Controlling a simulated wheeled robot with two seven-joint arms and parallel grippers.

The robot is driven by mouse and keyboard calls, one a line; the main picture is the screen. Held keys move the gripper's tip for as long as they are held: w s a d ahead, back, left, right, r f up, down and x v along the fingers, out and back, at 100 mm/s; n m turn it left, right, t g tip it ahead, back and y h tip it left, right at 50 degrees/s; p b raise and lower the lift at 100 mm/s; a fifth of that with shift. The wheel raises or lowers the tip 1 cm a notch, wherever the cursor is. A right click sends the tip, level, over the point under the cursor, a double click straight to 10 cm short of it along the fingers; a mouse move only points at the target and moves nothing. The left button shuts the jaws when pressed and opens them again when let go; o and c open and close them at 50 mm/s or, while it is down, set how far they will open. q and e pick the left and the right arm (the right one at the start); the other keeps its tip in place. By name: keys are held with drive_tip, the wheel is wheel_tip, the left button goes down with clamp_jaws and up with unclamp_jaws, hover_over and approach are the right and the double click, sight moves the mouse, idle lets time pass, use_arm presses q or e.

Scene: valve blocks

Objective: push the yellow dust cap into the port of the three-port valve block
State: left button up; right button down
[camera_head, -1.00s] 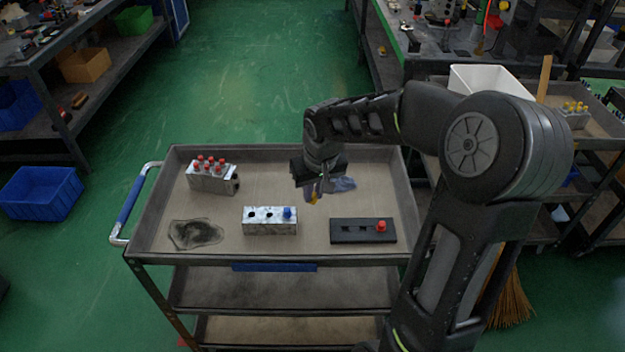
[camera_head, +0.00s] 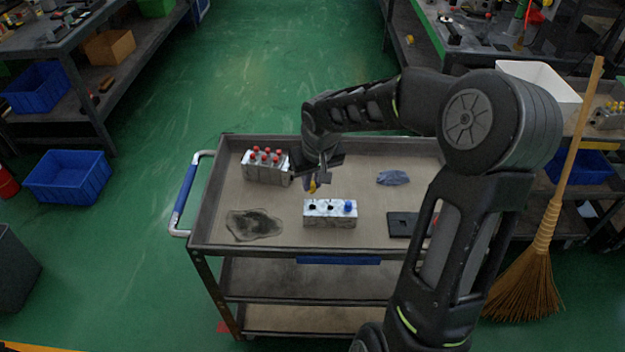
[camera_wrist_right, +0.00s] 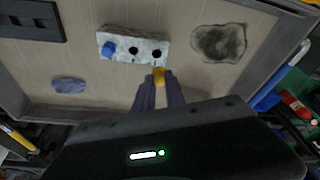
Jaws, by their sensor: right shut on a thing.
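The three-port valve block (camera_head: 330,221) is a speckled white block on the cart's top tray. A blue cap (camera_head: 348,207) sits in its right port in the head view, and the other two ports are dark open holes. The block also shows in the right wrist view (camera_wrist_right: 122,56). My right gripper (camera_head: 314,180) is shut on the yellow dust cap (camera_head: 312,187), above the tray and behind the block's left end. In the right wrist view the yellow cap (camera_wrist_right: 159,75) sits between the fingertips, close to the block's edge by an open port. My left gripper is not in view.
A silver block with several red caps (camera_head: 266,170) stands at the back left of the tray. A blue rag (camera_head: 393,178) and a black plate (camera_head: 402,224) lie to the right.

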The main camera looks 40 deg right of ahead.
sight(314, 191)
drive_tip(key=shift+f+b, duration=1.3)
drive_tip(key=shift+f, duration=0.75)
drive_tip(key=shift+f+b, duration=0.55)
drive_tip(key=shift+b, duration=0.1)
drive_tip(key=shift+s+b, duration=0.1)
drive_tip(key=shift+b, duration=0.3)
idle(0.3)
drive_tip(key=shift+f+b, duration=0.8)
drive_tip(key=shift+f, duration=0.05)
idle(0.7)
drive_tip(key=c, duration=1.3)
unclamp_jaws()
drive_tip(key=v, duration=0.7)
drive_tip(key=shift+r, duration=0.4)
